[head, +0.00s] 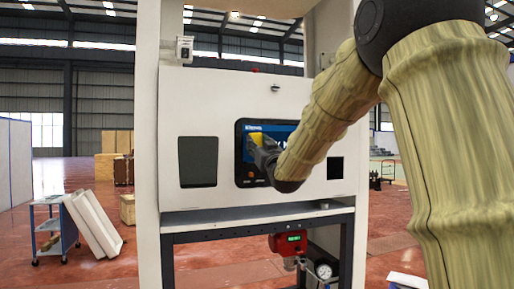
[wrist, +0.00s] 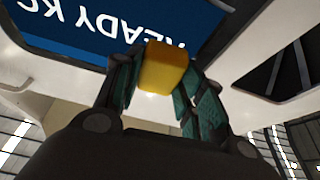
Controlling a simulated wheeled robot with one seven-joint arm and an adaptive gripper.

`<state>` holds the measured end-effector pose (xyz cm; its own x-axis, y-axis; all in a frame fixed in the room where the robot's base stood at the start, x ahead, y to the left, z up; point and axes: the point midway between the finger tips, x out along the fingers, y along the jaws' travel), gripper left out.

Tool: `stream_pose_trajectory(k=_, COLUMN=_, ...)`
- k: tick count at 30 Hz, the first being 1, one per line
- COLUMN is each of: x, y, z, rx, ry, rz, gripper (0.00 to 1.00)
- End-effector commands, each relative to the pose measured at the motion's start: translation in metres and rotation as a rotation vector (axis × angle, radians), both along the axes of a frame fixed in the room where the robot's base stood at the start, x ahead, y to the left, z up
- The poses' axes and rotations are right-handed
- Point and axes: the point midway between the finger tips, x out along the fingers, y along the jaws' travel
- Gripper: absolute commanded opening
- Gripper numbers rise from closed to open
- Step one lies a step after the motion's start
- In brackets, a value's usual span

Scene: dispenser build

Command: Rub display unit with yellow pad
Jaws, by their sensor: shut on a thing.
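The display unit (head: 241,170) is a black-framed panel with a blue screen, set in the white front of the dispenser. Its blue screen (wrist: 80,28) fills the upper left of the wrist view, with white lettering upside down. My gripper (head: 258,147) is in front of the display unit and covers part of it. It is shut on the yellow pad (wrist: 165,68), which also shows in the head view (head: 255,137). The pad overlaps the screen's edge in the wrist view. I cannot tell whether it touches the screen.
Dark square openings sit left (head: 198,162) and right (head: 335,168) of the display unit. A ledge (head: 255,215) runs below the panel. A red device (head: 288,242) and a gauge (head: 323,270) are underneath. A blue cart (head: 53,225) stands at the left.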

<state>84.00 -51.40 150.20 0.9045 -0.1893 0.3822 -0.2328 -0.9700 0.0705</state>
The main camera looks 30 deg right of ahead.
Motion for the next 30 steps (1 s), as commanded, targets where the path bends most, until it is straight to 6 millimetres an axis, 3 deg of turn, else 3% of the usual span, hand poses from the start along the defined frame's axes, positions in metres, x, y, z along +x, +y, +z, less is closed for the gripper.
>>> stream_pose_trajectory(k=16, x=-0.040, y=0.010, z=0.000, rx=-0.001, ry=0.001, rz=0.000, gripper=0.20)
stream_pose_trajectory(k=30, x=-0.045, y=0.011, z=0.001, rx=0.000, ry=0.000, rz=0.000, gripper=0.20)
